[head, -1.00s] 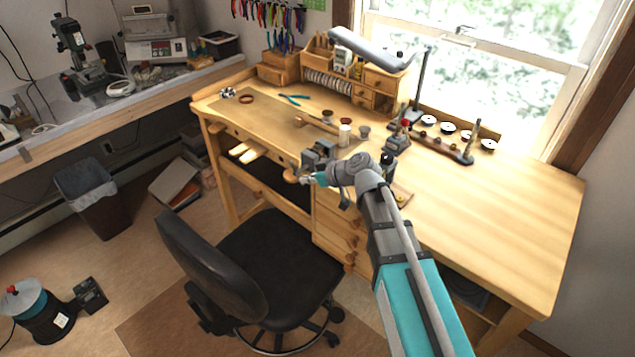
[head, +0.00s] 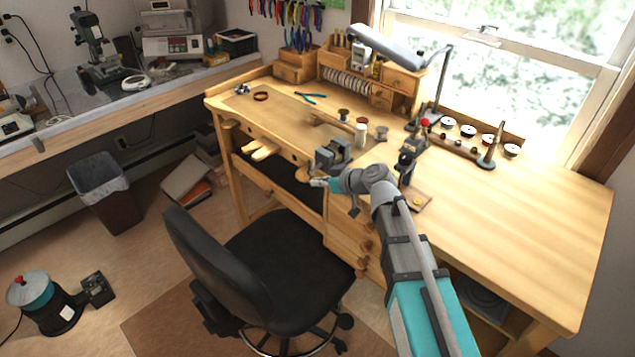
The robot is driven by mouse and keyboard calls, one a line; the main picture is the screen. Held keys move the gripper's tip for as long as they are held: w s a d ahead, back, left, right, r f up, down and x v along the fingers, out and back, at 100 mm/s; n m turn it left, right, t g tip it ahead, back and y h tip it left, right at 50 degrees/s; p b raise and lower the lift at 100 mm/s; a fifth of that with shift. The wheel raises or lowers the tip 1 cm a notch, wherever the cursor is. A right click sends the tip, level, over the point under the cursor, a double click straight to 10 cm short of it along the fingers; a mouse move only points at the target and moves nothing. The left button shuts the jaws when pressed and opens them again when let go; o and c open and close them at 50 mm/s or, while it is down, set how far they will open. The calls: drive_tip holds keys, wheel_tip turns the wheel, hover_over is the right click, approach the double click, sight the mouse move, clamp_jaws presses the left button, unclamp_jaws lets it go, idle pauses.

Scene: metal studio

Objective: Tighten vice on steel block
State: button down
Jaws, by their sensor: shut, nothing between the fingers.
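The vice (head: 334,152) is a small dark grey bench vice at the front edge of the wooden workbench. My gripper (head: 313,182) is just below and in front of it, at the bench's front edge. The gripper is small in the picture, and it is shut with nothing in it. I cannot tell whether it touches the vice or its handle. A steel block cannot be made out between the vice jaws at this size.
The workbench (head: 500,220) is clear on its right side. A black chair (head: 285,265) stands in front of it. A waste bin (head: 107,195) stands at left.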

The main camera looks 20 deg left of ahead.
drive_tip(key=shift+w+a+f, duration=0.15)
drive_tip(key=shift+a+f, duration=0.1)
idle(0.6)
drive_tip(key=c, duration=1.3)
unclamp_jaws()
drive_tip(key=shift+c, duration=0.2)
